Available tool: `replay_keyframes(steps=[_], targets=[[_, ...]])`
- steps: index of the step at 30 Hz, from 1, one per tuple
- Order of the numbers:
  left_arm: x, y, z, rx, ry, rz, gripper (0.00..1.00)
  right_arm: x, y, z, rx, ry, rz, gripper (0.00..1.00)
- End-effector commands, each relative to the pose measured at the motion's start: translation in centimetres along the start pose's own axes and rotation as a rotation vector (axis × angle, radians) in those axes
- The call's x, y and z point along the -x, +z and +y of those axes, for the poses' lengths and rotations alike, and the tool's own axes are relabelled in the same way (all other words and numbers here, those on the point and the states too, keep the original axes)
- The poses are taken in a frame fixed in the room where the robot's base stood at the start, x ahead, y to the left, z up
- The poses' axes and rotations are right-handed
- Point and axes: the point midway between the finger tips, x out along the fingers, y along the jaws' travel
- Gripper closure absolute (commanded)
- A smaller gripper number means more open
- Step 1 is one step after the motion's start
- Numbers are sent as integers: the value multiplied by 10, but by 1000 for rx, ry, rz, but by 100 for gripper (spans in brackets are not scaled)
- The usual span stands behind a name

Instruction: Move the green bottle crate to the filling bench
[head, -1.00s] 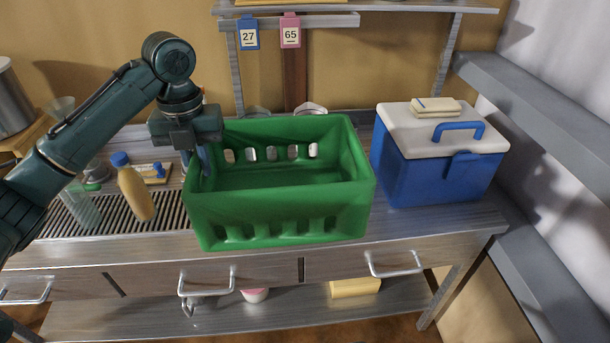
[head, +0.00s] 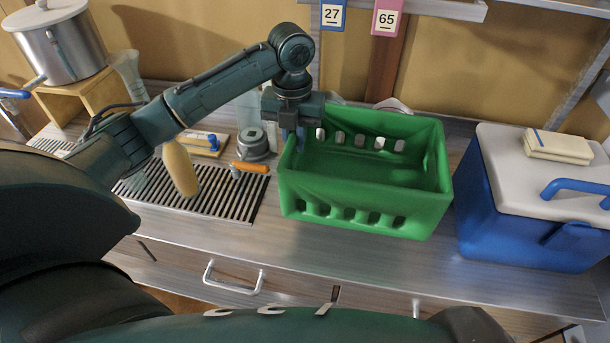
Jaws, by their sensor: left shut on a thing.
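The green bottle crate (head: 350,190) is in the middle right of the head view, over the wooden bench top (head: 400,262). It looks upright and empty, with slots in its walls. Its base appears to be on the bench top, but I cannot be sure of contact. My left gripper (head: 291,142) points down at the crate's left wall and is shut on it near the back left corner. The fingertips are partly hidden by the wall. My right gripper is not in view.
A blue cooler (head: 520,225) with a yellowish block on its lid stands close right of the crate. Left are a drip grate (head: 215,192), an orange-handled tool (head: 250,167), a yellow bottle (head: 180,168) and a pot (head: 62,50). A shelf with tags 27 and 65 hangs above.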

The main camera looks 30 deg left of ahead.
Motion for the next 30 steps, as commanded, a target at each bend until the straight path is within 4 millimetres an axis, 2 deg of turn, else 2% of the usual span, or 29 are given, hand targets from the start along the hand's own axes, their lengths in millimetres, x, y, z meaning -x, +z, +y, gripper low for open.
replay_keyframes(steps=[3,9,14,22,30], targets=[[-29,0,0,0,-2,2,100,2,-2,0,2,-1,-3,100],[-60,1,-1,1,-4,-2,100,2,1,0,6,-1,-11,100],[-69,1,-1,0,-4,-2,100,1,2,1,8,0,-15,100],[-102,0,-1,1,-4,0,100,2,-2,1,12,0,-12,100],[-105,1,-1,0,-5,-4,100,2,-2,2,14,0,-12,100]])
